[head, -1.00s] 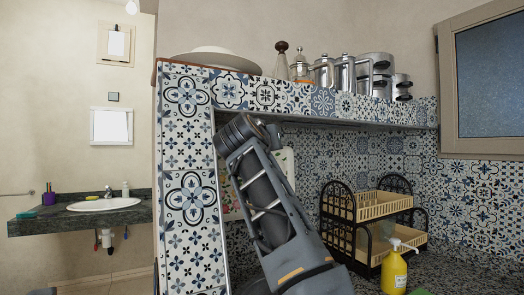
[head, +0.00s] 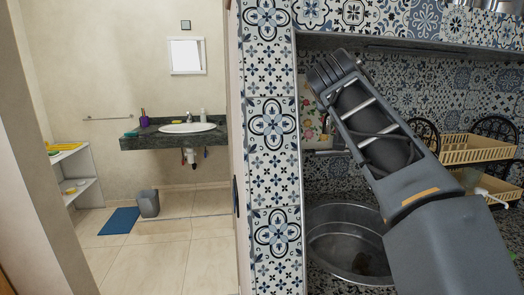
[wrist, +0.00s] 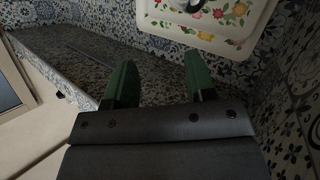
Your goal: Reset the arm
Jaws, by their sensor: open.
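My gripper (wrist: 157,84) shows in the wrist view with two green fingers set apart and nothing between them. Beyond the fingers lie a dark speckled counter (wrist: 75,60) and a white tray with painted flowers (wrist: 208,18). In the head view my arm reaches up and to the left in front of the tiled niche, close to the tiled pillar. My gripper cannot be made out in the head view.
A tiled pillar (head: 272,150) stands left of my arm. A round metal sink (head: 345,235) lies below it. A beige dish rack (head: 470,150) stands at the right. A washbasin (head: 188,128) is in the room behind, where the tiled floor (head: 160,250) is mostly clear.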

